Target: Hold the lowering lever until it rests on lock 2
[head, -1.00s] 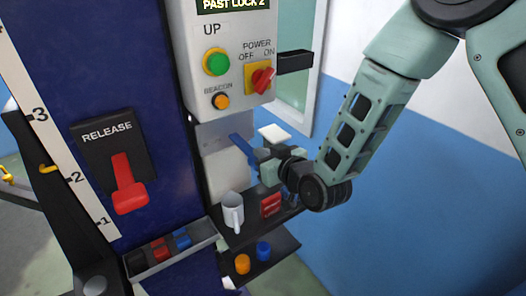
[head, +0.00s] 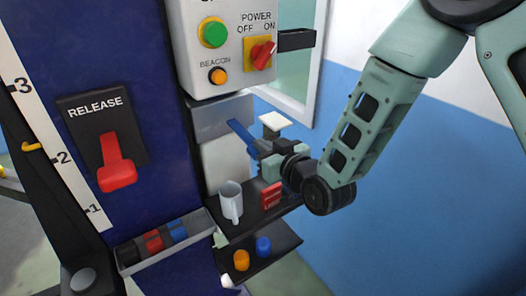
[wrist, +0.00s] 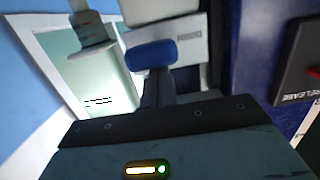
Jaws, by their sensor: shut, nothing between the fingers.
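The red lever (head: 117,163) sits on the black RELEASE panel (head: 90,107) on the blue column and hangs downward. Its edge also shows at the right of the wrist view (wrist: 315,71). My gripper (head: 238,130) is shut and empty, right of the column below the control box, well apart from the lever. Its blue tip shows in the wrist view (wrist: 152,54). A white scale (head: 58,140) marked 1, 2 and 3 runs left of the panel. A yellow pointer (head: 32,147) is beside it, near mark 2. The control box's top display is out of view.
The control box (head: 213,60) has green and orange buttons and a red power switch (head: 261,53). Below my gripper, shelves hold a white mug (head: 230,200), a red item (head: 271,195) and orange and blue pieces. A tray (head: 165,243) sits under the lever.

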